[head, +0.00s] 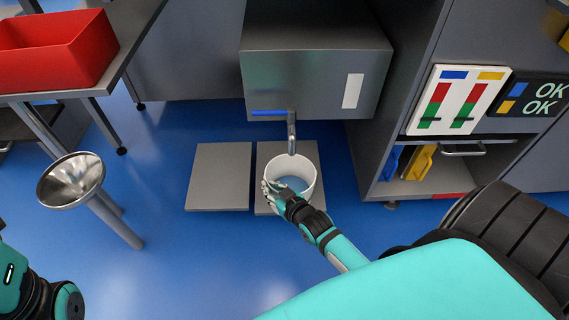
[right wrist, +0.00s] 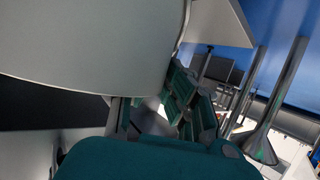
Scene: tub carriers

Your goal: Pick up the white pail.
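The white pail (head: 309,174) stands upright on the right-hand grey plate, under the spout of a steel machine.
The machine's spout (head: 291,132) hangs just above the pail. An empty grey plate (head: 219,177) lies left of it. A steel funnel (head: 71,180) on a stand and a red tub (head: 55,50) are at left. A cabinet (head: 424,187) stands at right. Blue floor is clear in front.

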